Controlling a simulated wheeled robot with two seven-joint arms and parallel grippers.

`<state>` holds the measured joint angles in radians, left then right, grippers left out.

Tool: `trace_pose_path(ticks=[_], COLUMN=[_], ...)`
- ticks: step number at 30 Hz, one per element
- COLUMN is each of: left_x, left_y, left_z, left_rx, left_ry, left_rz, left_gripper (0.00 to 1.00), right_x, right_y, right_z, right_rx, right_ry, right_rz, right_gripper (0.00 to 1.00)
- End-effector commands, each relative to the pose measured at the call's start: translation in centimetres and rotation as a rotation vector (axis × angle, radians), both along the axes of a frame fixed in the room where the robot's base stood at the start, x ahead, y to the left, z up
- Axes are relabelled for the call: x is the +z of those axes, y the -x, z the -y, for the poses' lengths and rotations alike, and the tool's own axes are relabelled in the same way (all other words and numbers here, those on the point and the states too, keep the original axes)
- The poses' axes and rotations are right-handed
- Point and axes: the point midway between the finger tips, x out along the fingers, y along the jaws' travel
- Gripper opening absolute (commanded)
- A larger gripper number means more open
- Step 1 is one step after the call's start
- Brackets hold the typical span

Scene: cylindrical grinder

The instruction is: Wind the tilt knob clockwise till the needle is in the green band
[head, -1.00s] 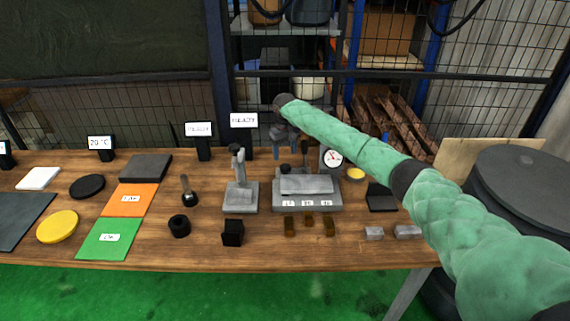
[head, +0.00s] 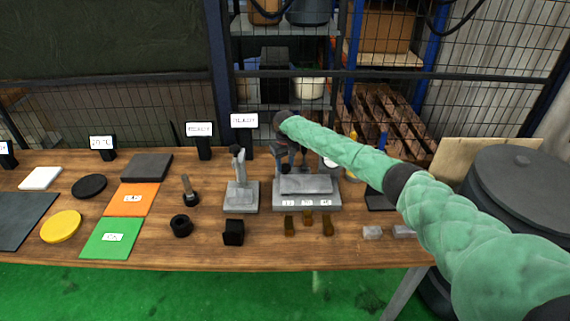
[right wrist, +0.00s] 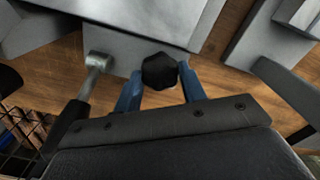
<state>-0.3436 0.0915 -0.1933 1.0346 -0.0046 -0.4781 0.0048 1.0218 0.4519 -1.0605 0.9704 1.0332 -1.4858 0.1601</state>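The black tilt knob (right wrist: 160,70) shows in the right wrist view, at the edge of the grey metal fixture (head: 306,185). My right gripper (head: 285,160) is low behind the fixture in the head view. In the right wrist view its two blue fingers (right wrist: 160,80) stand apart, one on each side of the knob. They look open, with a small gap or light contact; I cannot tell which. The white dial gauge (head: 328,162) at the fixture's right is mostly hidden by my right arm. Its needle and green band cannot be read. My left gripper is out of view.
A second grey fixture (head: 241,197) stands close on the left. Small brown blocks (head: 308,218) lie in front, and grey blocks (head: 372,232) to the right. A black label stand (head: 245,135) is behind. A wire mesh fence (head: 400,100) runs behind the table.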

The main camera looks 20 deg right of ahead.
Motion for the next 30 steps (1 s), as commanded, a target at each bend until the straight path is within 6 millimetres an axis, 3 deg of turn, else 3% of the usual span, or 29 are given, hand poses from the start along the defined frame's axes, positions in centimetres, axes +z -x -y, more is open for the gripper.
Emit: trace_pose_path(ticks=[1,3,9,13,19,30], left_x=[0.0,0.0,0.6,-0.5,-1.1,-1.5], left_y=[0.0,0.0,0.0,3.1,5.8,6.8], left_z=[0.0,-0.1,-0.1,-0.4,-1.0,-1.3], left_rx=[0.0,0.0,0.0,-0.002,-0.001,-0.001], left_ry=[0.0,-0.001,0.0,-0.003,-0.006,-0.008], left_rz=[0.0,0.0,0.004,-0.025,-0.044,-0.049], left_gripper=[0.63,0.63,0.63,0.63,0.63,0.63], right_x=[0.0,0.0,0.3,0.4,0.4,0.1], right_y=[0.0,0.0,0.0,0.0,-0.1,-0.1], right_z=[0.0,0.0,-0.1,-0.1,-0.1,0.1], right_rx=[0.0,0.0,-0.053,-0.174,-0.352,-0.421], right_ry=[0.0,0.0,-0.002,-0.004,-0.002,0.0], right_rz=[0.0,0.0,0.0,0.0,0.001,0.003], right_gripper=[0.28,0.18,0.18,0.18,0.18,0.18])
